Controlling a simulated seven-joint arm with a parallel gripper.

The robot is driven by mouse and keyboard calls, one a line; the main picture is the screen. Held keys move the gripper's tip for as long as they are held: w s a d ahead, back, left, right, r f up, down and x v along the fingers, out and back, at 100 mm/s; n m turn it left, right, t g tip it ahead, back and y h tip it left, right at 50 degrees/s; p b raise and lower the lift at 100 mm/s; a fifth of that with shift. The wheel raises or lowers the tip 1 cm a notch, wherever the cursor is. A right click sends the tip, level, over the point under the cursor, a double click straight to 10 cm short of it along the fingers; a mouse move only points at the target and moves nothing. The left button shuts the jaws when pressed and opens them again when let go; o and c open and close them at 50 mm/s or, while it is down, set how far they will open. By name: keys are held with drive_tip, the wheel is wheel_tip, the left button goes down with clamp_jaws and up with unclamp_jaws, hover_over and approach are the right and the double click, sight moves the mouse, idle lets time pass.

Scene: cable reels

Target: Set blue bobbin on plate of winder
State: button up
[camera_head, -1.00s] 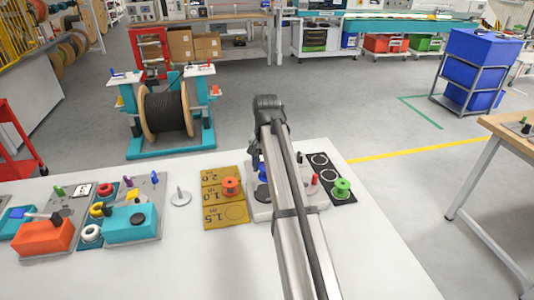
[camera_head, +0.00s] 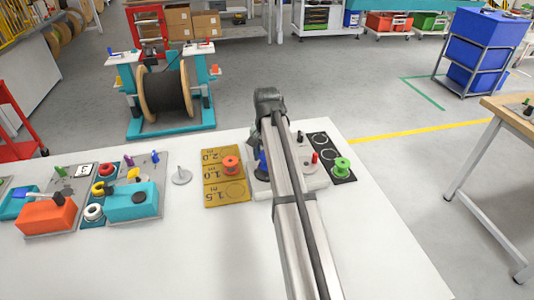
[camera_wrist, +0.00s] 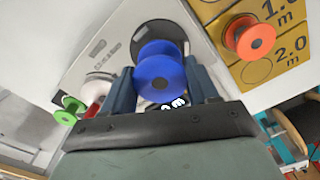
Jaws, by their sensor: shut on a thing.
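The blue bobbin (camera_wrist: 160,76) sits between the two fingers of my gripper (camera_wrist: 160,82), which is shut on it. In the head view, the blue bobbin (camera_head: 262,162) shows only partly beside my arm. The winder is a light grey base (camera_head: 316,178) on the table, largely covered by my arm. Its dark round plate (camera_wrist: 158,33) shows just beyond the blue bobbin in the wrist view, partly hidden by it. Whether the bobbin touches the plate, I cannot tell.
A yellow marked board (camera_head: 212,188) with an orange bobbin (camera_head: 231,165) lies left of the winder. A green bobbin (camera_head: 341,167) stands on a black strip (camera_head: 322,142) at right. The front of the table is clear.

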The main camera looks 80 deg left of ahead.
drive_tip(key=shift+f, duration=0.1)
drive_tip(key=shift+f, duration=1.15)
drive_tip(key=o, duration=1.2)
drive_tip(key=shift+c, duration=0.2)
drive_tip(key=shift+r, duration=4.05)
